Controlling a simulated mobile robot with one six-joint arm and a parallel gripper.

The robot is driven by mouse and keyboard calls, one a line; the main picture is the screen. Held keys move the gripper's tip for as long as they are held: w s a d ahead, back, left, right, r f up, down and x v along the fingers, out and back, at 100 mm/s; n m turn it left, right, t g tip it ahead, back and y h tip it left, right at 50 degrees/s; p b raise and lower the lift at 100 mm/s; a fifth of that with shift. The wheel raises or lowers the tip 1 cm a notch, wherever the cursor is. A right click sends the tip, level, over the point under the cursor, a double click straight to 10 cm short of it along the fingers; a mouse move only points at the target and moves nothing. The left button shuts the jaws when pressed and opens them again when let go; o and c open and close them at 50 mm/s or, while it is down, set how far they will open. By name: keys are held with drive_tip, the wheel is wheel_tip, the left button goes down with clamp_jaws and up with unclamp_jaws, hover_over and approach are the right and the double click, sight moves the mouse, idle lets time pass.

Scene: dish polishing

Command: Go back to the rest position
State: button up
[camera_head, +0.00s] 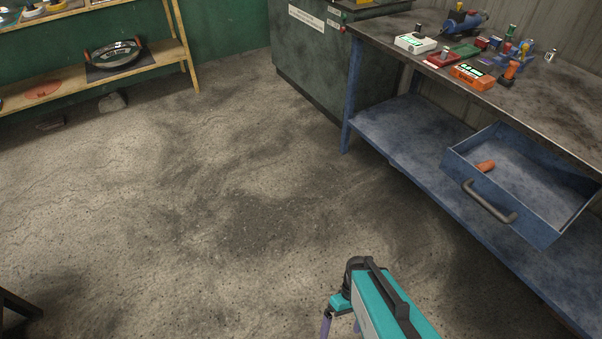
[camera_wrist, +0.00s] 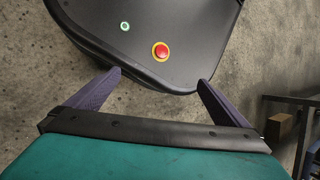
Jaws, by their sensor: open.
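My gripper (camera_head: 341,326) shows at the bottom of the head view, a teal body with purple fingers, over the bare floor. In the wrist view its two purple fingers (camera_wrist: 160,92) are spread wide apart with nothing between them. Beyond the fingers is the dark top of my own base, with a red and yellow button and a green-lit ring. The fingers look apart from it, and the gripper is open and empty.
At right, a workbench (camera_head: 548,110) holds several small tools and boxes. Its blue drawer (camera_head: 515,228) is pulled out, with an orange object (camera_head: 485,166) inside. A wooden shelf (camera_head: 150,62) with a dish (camera_head: 113,52) stands at upper left. The middle floor (camera_head: 190,200) is clear.

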drive_tip(key=d+m, duration=0.1)
drive_tip(key=d+m+h, duration=0.1)
drive_tip(key=m, duration=0.1)
drive_tip(key=d+m, duration=0.1)
drive_tip(key=m, duration=0.1)
drive_tip(key=shift+w+d+f+t+h, duration=0.2)
drive_tip(key=shift+w+d+t+h, duration=0.1)
drive_tip(key=shift+d+t+h, duration=0.1)
drive_tip(key=shift+r, duration=0.1)
